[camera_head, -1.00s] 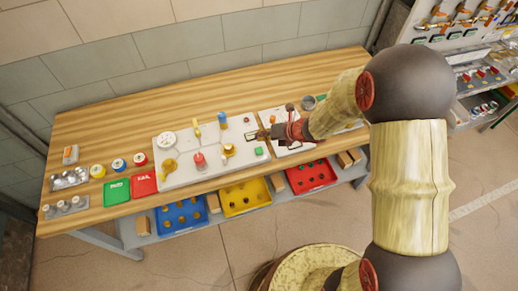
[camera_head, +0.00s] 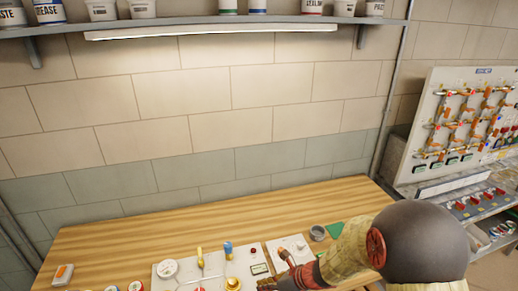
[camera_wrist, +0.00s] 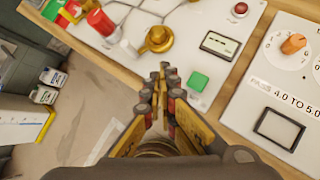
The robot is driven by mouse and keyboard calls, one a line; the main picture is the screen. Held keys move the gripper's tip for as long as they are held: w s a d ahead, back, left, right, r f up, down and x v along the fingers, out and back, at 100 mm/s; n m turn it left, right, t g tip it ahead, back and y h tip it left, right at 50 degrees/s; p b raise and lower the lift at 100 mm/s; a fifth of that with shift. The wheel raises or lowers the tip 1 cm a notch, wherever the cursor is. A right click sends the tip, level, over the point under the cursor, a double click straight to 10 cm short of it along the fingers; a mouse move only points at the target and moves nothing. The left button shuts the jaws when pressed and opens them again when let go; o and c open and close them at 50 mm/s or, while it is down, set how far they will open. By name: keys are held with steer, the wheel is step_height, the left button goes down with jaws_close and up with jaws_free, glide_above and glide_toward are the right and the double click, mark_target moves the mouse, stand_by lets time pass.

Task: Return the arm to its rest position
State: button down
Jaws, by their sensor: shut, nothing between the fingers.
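My gripper (camera_wrist: 163,80) is shut and empty in the wrist view. It points at the front edge of the wooden bench, close to the white panel (camera_wrist: 205,20) with a green square button (camera_wrist: 198,81) and a small display (camera_wrist: 219,45). In the head view my arm comes in at the lower right over the bench (camera_head: 130,238). There the gripper's tips are cut off or hidden at the bottom edge.
A second panel with an orange knob (camera_wrist: 293,44) lies to the right in the wrist view. A red-capped valve (camera_wrist: 102,23) and a brass part (camera_wrist: 159,38) stand on the first panel. A shelf (camera_head: 200,27) with tubs runs along the wall above. A pipe board (camera_head: 460,120) stands at right.

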steer(key=s+d+r+n+g+h+b, duration=0.3)
steer(key=s+r+n, duration=0.5)
steer(key=s+n, duration=0.7)
steer(key=s+d+r+n+t+h+b, duration=0.2)
steer(key=s+d+r+n+b, duration=0.1)
steer(key=d+r+n, duration=0.3)
steer(key=s+d+r+n+t+h+b, duration=0.2)
steer(key=s+d+r+n+t+b, duration=0.1)
steer(key=d, duration=0.5)
step_height(320, 180, up, 3)
steer(key=s+n, duration=0.1)
steer(key=n, duration=0.1)
steer(key=shift+s+d+n+h, duration=0.2)
steer(key=shift+s+n+h, duration=0.15)
steer(key=shift+n+h, duration=0.05)
steer(key=c, duration=2.5)
jaws_free()
steer(key=shift+r, duration=0.1)
steer(key=shift+c, duration=0.2)
